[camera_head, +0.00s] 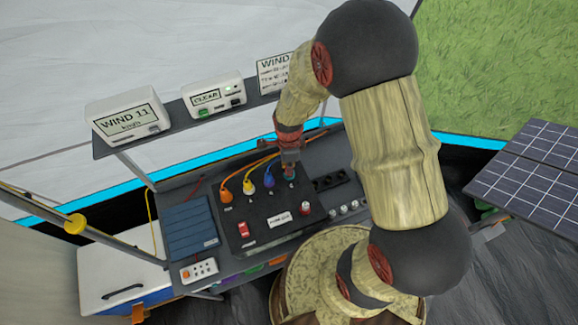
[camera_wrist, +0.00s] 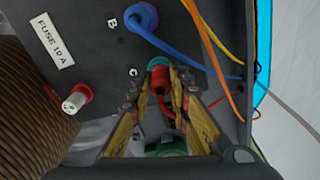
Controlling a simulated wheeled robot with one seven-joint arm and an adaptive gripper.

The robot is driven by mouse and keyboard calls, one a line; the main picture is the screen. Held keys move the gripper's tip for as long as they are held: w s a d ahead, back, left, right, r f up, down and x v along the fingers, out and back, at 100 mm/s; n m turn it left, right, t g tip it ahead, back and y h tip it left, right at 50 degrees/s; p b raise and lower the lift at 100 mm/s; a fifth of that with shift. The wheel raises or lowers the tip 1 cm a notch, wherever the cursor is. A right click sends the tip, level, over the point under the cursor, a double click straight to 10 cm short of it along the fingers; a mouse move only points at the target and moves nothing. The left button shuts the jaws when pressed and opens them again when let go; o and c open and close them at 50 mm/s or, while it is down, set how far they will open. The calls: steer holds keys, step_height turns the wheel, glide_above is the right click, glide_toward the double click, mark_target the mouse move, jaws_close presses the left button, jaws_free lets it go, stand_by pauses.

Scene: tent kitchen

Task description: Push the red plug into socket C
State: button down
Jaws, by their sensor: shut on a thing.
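The red plug (camera_wrist: 161,80) is between the fingers of my gripper (camera_wrist: 159,88) in the wrist view, with its red lead trailing back between them. The gripper is shut on it. The plug's front end is at the teal ring of socket C (camera_wrist: 156,62), lined up with it; how deep it sits I cannot tell. The letter C is printed just left of the ring. In the head view my gripper (camera_head: 290,162) points down at the back right of the black panel (camera_head: 262,232), and the plug is mostly hidden there.
A blue plug (camera_wrist: 140,19) sits in socket B, with its blue cable beside my gripper. Yellow (camera_head: 249,186) and orange (camera_head: 225,196) plugs stand farther left. A red fuse knob (camera_wrist: 77,98) is near my gripper. Above the bench, a shelf (camera_head: 165,128) carries display boxes.

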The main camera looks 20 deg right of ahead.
steer(key=shift+f, duration=0.2)
steer(key=c, duration=1.6)
jaws_free()
step_height(320, 180, up, 12)
steer(key=shift+r, duration=0.1)
